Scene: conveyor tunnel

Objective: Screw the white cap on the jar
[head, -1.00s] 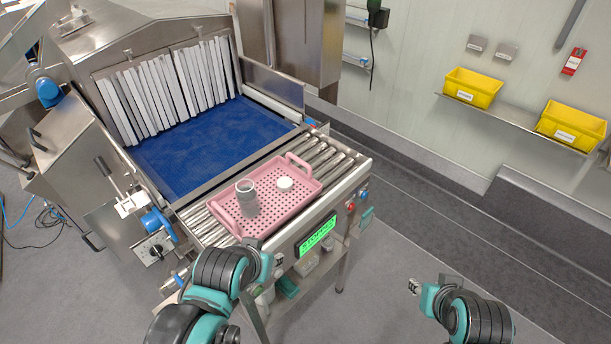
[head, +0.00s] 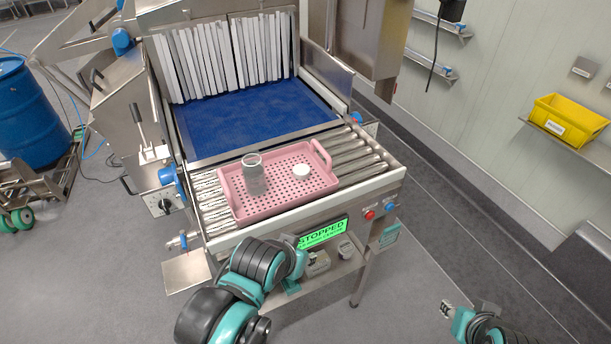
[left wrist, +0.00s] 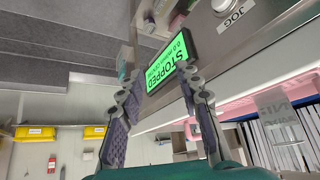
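A clear, greyish open jar (head: 254,176) stands upright in the left half of the pink perforated tray (head: 291,213). The round white cap (head: 301,170) lies flat in the tray to the right of the jar, apart from it. In the left wrist view the jar (left wrist: 279,112) and the tray edge (left wrist: 240,105) show at the right; the cap is not seen there. My left gripper (left wrist: 160,82) is open and empty, in front of the conveyor's green display and below tray level. My right gripper (head: 446,309) is at the lower right, far from the tray; its finger gap is too small to judge.
The tray rests on a roller conveyor (head: 364,165) before a blue belt (head: 250,125) and white strip curtain. The green display (head: 322,233) reads STOPPED. A blue drum (head: 28,115) stands far left. A yellow bin (head: 566,120) sits on the right wall shelf. Floor right of the conveyor is clear.

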